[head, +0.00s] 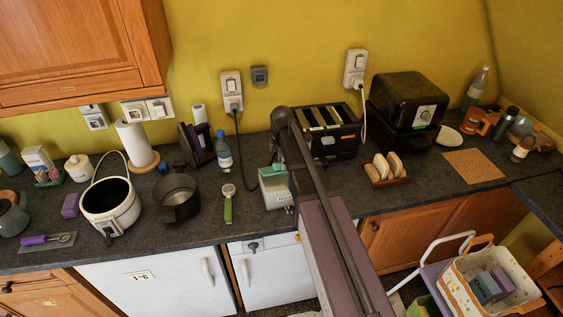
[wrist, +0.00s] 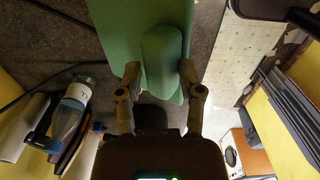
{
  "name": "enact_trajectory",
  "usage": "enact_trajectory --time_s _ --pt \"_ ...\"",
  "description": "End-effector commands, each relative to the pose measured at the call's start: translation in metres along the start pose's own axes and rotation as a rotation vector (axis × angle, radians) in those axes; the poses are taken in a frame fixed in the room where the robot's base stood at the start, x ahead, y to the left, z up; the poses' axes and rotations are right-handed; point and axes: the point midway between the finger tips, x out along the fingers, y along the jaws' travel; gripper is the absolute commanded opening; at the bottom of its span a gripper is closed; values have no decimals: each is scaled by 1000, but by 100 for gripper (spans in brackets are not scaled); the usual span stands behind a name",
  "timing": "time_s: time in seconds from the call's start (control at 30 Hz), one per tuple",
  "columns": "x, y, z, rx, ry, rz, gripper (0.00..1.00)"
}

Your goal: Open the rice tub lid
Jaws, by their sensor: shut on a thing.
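The rice tub (head: 276,193) is a pale, see-through box with a green lid. It stands on the dark counter, and my arm hides its right side in the head view. In the wrist view the green lid (wrist: 115,25) fills the top middle, with a raised rounded grip (wrist: 160,60) on it. My gripper (wrist: 160,98) is shut on this grip, one finger on each side. In the head view my arm covers most of the gripper. I cannot tell whether the lid is seated or lifted.
A blue-capped bottle (head: 223,151) stands behind and left of the tub, and a green-handled utensil (head: 228,204) lies to its left. A black toaster (head: 327,136) is behind and right. A toast rack (head: 386,173) stands further right. The counter's front edge is close to the tub.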

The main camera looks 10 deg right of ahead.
Motion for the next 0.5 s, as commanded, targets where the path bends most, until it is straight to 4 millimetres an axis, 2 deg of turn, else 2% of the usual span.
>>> enact_trajectory --time_s 0.27,0.3,0.37,0.5 --pt "0 1 0 0 0 2 0" --pt "0 1 0 0 0 2 55" --pt "0 0 0 0 0 2 73" --pt "0 0 0 0 0 1 74"
